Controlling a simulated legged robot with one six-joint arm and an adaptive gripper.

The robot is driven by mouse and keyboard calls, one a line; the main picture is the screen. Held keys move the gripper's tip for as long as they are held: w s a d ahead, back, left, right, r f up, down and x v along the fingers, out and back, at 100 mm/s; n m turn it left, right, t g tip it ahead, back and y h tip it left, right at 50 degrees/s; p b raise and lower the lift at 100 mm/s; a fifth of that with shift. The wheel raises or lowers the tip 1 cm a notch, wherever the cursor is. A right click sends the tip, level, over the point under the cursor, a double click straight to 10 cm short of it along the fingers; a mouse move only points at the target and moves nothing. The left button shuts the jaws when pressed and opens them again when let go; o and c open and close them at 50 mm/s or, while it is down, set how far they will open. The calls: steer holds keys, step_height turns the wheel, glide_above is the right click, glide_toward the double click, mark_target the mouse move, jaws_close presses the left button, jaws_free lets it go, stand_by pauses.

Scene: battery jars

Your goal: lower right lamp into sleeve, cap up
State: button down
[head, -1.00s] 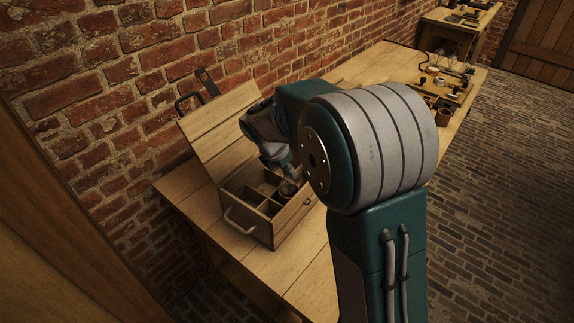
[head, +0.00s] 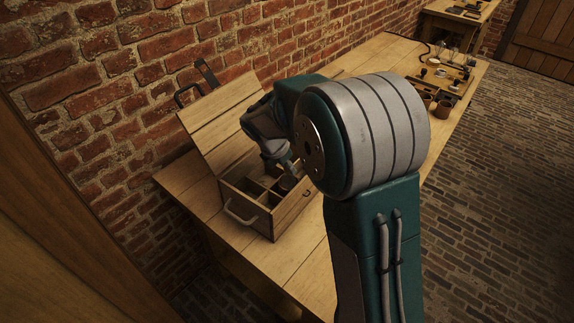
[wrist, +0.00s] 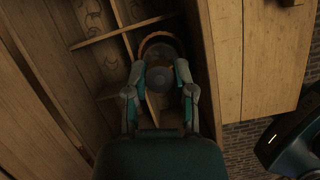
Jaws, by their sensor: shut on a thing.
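The lamp (wrist: 160,79) shows in the wrist view as a round, glassy body with a grey cap facing the camera. My gripper (wrist: 159,74) is shut on it, one finger on each side. A brown round sleeve rim (wrist: 158,37) shows around and beyond the lamp in a compartment of the wooden box. I cannot tell how deep the lamp sits in the sleeve. In the head view my gripper (head: 295,170) reaches down into the right part of the open box (head: 284,218); the lamp is hard to make out there.
The box lid (head: 215,118) stands open towards the brick wall. Thin dividers (wrist: 125,32) split the box, and its side wall (wrist: 204,70) is close to the right finger. Brown cups (head: 444,106) and a board with glass bulbs (head: 445,72) stand farther along the bench.

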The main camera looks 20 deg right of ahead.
mark_target(284, 174)
steer(key=shift+f, duration=2.55)
stand_by(1.4)
steer(key=shift+c, duration=1.9)
jaws_free()
steer(key=shift+r, duration=0.1)
steer(key=v, duration=1.1)
steer(key=s+d+r+m+y, duration=0.2)
steer(key=s+r+m, duration=0.5)
steer(key=s+d+r+m+t+y, duration=0.2)
steer(key=s+m+t, duration=0.1)
steer(key=s+m, duration=1.3)
steer(key=s, duration=0.2)
steer(key=shift+s+r+t, duration=0.2)
steer(key=shift+s+t, duration=0.1)
steer(key=shift+s, duration=0.1)
